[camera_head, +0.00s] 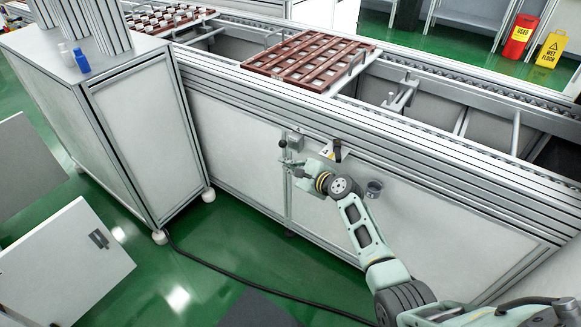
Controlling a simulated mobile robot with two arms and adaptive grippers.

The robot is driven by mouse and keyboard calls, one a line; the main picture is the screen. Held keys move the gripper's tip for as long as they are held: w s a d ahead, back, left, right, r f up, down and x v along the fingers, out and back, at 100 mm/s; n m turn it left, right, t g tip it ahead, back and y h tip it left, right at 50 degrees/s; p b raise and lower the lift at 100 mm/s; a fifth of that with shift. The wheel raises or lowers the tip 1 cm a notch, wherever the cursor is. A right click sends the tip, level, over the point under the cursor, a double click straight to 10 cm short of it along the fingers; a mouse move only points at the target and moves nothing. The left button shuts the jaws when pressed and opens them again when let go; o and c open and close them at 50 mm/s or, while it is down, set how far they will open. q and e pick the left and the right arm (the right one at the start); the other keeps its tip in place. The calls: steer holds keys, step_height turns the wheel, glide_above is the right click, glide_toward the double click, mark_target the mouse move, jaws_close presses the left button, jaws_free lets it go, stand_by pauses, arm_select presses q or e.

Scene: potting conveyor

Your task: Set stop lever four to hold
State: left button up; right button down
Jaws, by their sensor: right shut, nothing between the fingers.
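My right gripper (285,164) is shut and empty. It is at the front panel of the conveyor (230,120), just below a small lever with a round black knob (283,143). The lever is beside a grey box (295,141) on the panel. I cannot tell whether the fingers touch the lever. A yellow and white label (327,152) is to the right, too small to read, with a black fitting (338,149) beside it. My left gripper is out of view.
A brown slatted tray (308,60) with pale squares lies on the conveyor above. A grey cup-like fitting (374,188) is on the panel to the right of my wrist. A white cabinet (135,135) with blue bottle (82,61) stands left. A black cable (250,284) crosses the green floor.

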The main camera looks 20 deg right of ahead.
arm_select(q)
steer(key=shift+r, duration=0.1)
arm_select(e)
steer(key=v, duration=1.2)
steer(key=s+a+f+n+g+h, duration=0.2)
steer(key=s+f+n+g, duration=0.2)
steer(key=s+f+n, duration=0.85)
steer(key=s+a+f+n+g+h, duration=0.25)
steer(key=s+f+n+g, duration=0.35)
steer(key=s+f, duration=1.05)
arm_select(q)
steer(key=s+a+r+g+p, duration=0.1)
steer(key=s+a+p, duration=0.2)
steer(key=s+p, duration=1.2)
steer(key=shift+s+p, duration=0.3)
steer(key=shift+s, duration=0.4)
arm_select(e)
steer(key=s+d+f+n+g, duration=0.1)
steer(key=s+n, duration=0.3)
steer(key=s, duration=0.8)
steer(key=s+d+f+n, duration=0.1)
steer(key=s+f+n, duration=0.2)
steer(key=s, duration=1)
steer(key=shift+d+f+n+g, duration=0.25)
steer(key=shift+f+n+g, duration=0.05)
steer(key=shift+n+g, duration=0.1)
